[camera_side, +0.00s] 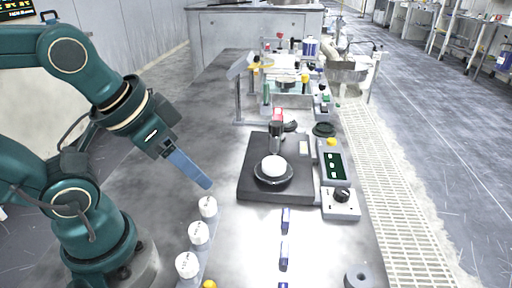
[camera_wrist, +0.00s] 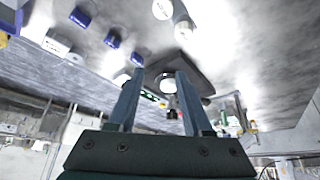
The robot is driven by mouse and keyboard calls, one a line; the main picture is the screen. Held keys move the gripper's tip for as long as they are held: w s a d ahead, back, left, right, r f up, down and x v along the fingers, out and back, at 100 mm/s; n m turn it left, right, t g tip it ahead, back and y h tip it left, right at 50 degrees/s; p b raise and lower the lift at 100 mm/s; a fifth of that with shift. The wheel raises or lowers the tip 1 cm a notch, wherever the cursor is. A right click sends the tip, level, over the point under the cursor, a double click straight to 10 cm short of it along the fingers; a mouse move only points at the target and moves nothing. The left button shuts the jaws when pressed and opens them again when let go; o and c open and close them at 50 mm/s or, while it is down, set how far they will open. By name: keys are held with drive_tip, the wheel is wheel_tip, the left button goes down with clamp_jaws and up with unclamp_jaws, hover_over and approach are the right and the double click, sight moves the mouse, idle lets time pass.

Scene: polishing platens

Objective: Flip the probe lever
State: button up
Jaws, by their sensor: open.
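A black-based station (camera_side: 252,188) stands on the bench in the side view. On it are a white round piece (camera_side: 273,166) in a dark dish and a dark upright probe column (camera_side: 276,137) with a red top. A small dark part at the column's right (camera_side: 291,126) may be the probe lever; I cannot tell its position. My gripper (camera_side: 209,186) is in the air left of the station, apart from it, fingers angled down. In the wrist view my gripper (camera_wrist: 160,72) has two blue fingers spread with nothing held; the white piece (camera_wrist: 168,85) shows between them.
Several white round pieces (camera_side: 198,233) stand in a row at the bench's front left. A control box with a dark knob (camera_side: 341,195) and a green screen (camera_side: 334,166) adjoin the station. Small blue blocks (camera_side: 285,219) lie in front. Cluttered equipment (camera_side: 290,75) stands behind.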

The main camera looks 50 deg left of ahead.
clamp_jaws()
drive_tip(key=w+r+m+h, duration=0.4)
drive_tip(key=w+r+m, duration=0.7)
drive_tip(key=w+m, duration=0.15)
drive_tip(key=w+a+n+t, duration=0.1)
drive_tip(key=w+a, duration=0.3)
drive_tip(key=a, duration=0.4)
drive_tip(key=w+a+f+n+t, duration=0.1)
drive_tip(key=w+a, duration=0.3)
drive_tip(key=a, duration=0.4)
drive_tip(key=shift+f+h, duration=0.3)
drive_tip(key=shift+h, duration=0.1)
